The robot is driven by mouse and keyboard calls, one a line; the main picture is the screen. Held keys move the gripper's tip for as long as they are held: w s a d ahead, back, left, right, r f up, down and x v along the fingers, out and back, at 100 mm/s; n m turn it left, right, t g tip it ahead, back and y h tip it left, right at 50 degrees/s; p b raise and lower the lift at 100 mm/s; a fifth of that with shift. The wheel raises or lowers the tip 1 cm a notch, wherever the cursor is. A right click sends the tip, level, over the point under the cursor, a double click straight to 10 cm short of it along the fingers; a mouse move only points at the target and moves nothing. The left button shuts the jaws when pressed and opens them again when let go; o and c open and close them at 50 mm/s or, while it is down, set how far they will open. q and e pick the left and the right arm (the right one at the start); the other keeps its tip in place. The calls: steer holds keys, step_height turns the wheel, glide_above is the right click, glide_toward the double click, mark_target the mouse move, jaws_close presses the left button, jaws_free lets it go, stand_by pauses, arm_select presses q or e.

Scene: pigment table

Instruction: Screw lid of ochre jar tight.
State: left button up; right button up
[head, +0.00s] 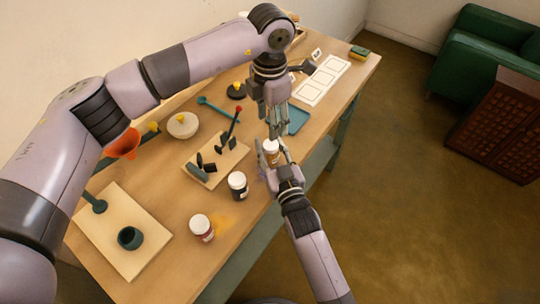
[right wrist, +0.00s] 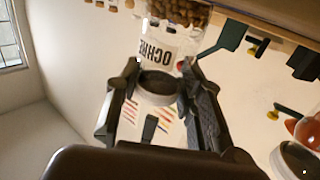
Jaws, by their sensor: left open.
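The ochre jar (head: 272,157) stands out near the table's front edge, with its white lid (head: 270,145) on top. In the right wrist view the jar (right wrist: 172,45) appears upside down, with brown grains and an OCHRE label; its lid (right wrist: 155,97) shows between the fingers. My right gripper (head: 279,158) is closed around the jar from the front; it also shows in the right wrist view (right wrist: 160,85). My left gripper (head: 274,130) is open, pointing down just above the lid. I cannot tell how the lid sits on the thread.
A blue tray (head: 298,118) and a white card (head: 325,80) lie farther right. An orange funnel (head: 124,145) is at left.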

jaws_close()
stand_by(0.3)
